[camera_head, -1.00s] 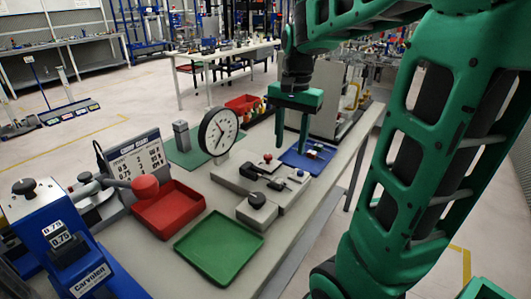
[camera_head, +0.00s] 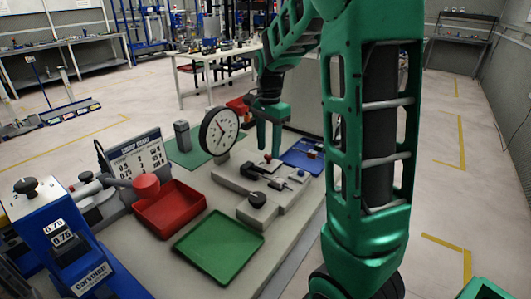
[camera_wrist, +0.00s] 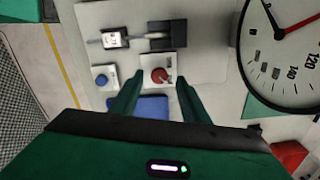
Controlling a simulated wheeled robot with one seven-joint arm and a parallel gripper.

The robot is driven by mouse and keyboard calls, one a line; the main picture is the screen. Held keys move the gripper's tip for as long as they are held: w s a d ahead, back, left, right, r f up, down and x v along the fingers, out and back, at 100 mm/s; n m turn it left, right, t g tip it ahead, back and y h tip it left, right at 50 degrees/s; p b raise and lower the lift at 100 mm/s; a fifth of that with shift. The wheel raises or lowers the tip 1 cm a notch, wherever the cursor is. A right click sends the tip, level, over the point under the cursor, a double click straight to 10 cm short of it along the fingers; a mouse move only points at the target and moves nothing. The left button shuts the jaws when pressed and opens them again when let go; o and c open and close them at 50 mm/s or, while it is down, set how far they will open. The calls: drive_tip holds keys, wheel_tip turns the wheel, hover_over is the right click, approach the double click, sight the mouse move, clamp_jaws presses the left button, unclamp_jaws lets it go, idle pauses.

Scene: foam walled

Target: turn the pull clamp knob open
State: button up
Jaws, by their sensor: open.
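My gripper (camera_head: 268,142) hangs fingers-down over the far part of the grey fixture plate (camera_head: 230,181), open and empty. A small red knob (camera_head: 268,157) on a pale square base is just below the fingertips. In the wrist view the red knob (camera_wrist: 160,75) lies between the two spread fingers (camera_wrist: 159,82), and I see no contact. A black block with a metal rod (camera_wrist: 166,36) sits just beyond it. A blue knob (camera_wrist: 101,80) on another pale base is to its left. A larger black knob (camera_head: 257,199) stands nearer. No label shows which knob belongs to the pull clamp.
A round dial gauge (camera_head: 219,133) stands close left of my gripper. A blue tray (camera_head: 304,155) lies behind right. Red (camera_head: 170,222) and green (camera_head: 219,247) trays fill the near bench. A blue Carvolen unit (camera_head: 62,240) is at the left.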

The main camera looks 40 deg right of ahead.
sight(269, 159)
drive_tip(key=shift+f, duration=1.2)
clamp_jaws()
drive_tip(key=shift+a, duration=0.1)
